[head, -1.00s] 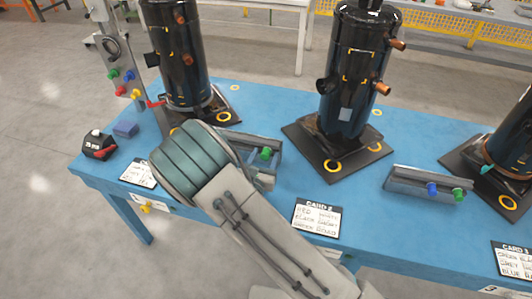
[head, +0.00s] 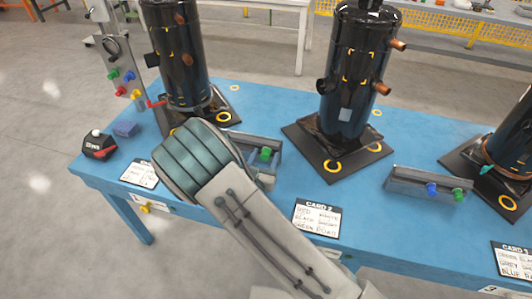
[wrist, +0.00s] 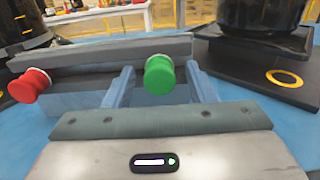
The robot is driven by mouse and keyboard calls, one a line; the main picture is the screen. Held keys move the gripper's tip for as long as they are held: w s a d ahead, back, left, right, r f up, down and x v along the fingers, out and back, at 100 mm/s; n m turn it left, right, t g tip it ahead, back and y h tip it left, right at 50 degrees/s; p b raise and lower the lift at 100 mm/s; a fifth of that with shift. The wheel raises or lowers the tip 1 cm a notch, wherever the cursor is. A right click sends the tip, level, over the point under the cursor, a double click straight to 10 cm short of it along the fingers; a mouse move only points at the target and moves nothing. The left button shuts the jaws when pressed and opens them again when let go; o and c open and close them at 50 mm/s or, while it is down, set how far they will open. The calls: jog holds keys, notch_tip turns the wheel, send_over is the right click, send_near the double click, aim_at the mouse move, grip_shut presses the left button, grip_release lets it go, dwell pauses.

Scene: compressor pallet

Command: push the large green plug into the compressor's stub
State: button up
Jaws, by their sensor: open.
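A large green plug (wrist: 159,75) with a rounded knob sits at a grey rack (wrist: 85,75) in the wrist view. My gripper (wrist: 160,72) is open, with one blue-grey finger on each side of the green plug. I cannot tell whether either finger touches it. A red plug (wrist: 30,86) sits at the rack's left. In the head view the green plug (head: 265,154) shows just right of my wrist, which hides the fingers and the red plug. The middle compressor (head: 352,75) is a black upright cylinder with copper stubs (head: 382,88) and a black stub (head: 323,86) on its sides.
Another black compressor (head: 180,55) stands at the left and a third (head: 514,140) at the right edge. A second rack (head: 425,185) holds blue and green plugs. Cards, a small blue block (head: 125,129) and a black-and-red device (head: 99,146) lie on the blue table (head: 300,262).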

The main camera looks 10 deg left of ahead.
grip_shut()
jog(key=shift+s+a, duration=0.25)
jog(key=shift+s, duration=1.25)
jog(key=shift+s+a, duration=0.2)
jog(key=shift+s, duration=1.3)
